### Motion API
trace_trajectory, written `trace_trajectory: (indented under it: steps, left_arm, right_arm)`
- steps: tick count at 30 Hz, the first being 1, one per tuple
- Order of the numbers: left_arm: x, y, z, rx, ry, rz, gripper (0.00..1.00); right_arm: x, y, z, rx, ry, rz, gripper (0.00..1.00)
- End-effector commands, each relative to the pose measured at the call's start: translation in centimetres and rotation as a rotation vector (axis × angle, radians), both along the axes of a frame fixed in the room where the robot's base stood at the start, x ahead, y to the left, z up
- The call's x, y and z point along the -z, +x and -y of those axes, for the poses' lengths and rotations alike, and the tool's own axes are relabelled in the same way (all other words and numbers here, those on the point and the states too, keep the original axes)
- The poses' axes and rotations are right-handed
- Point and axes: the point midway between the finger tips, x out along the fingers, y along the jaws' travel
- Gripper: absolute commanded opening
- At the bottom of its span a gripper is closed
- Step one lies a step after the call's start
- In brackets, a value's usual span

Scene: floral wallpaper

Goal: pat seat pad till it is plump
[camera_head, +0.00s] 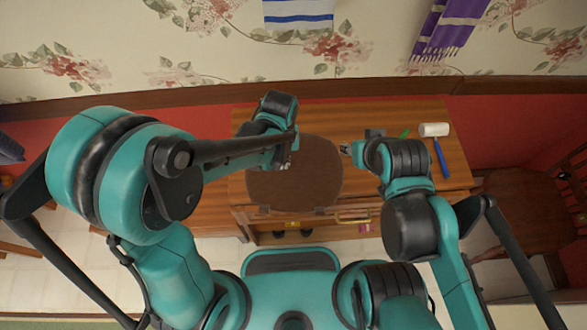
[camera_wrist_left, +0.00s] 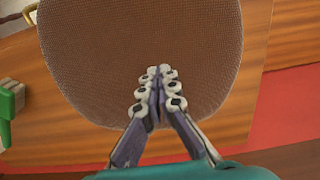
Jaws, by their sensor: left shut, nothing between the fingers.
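The seat pad (camera_head: 312,178) is a brown, rounded pad with a woven texture, lying on the wooden table (camera_head: 430,184). In the left wrist view the pad (camera_wrist_left: 140,50) fills the upper middle. My left gripper (camera_head: 284,166) is over the pad's left part, with its fingers shut together and empty. The left wrist view shows the closed fingertips (camera_wrist_left: 157,75) over the pad near its edge; I cannot tell whether they touch it. My right gripper (camera_head: 346,149) is by the pad's upper right edge, small and partly hidden by its arm, so its jaw state is unclear.
A mallet with a white head (camera_head: 434,129) and blue handle lies at the table's right. A green object (camera_head: 405,133) is near it, and a green-handled brush-like item (camera_wrist_left: 10,100) shows in the wrist view. A wooden chair (camera_head: 530,208) stands at the right.

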Motion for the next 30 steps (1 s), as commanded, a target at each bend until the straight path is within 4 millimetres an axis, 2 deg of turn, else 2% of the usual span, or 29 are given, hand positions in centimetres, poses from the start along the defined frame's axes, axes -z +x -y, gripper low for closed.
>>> trace_trajectory:
  steps: [21, 30]
  left_arm:
    - [3.7, 0.0, 0.0, 0.0, 0.0, 0.0, 0.0]
    - [2.7, 0.0, 0.0, 0.0, 0.0, 0.0, 0.0]
  right_arm:
    - [3.3, 0.0, 0.0, 0.0, 0.0, 0.0, 0.4]
    - [2.5, 0.0, 0.0, 0.0, 0.0, 0.0, 0.4]
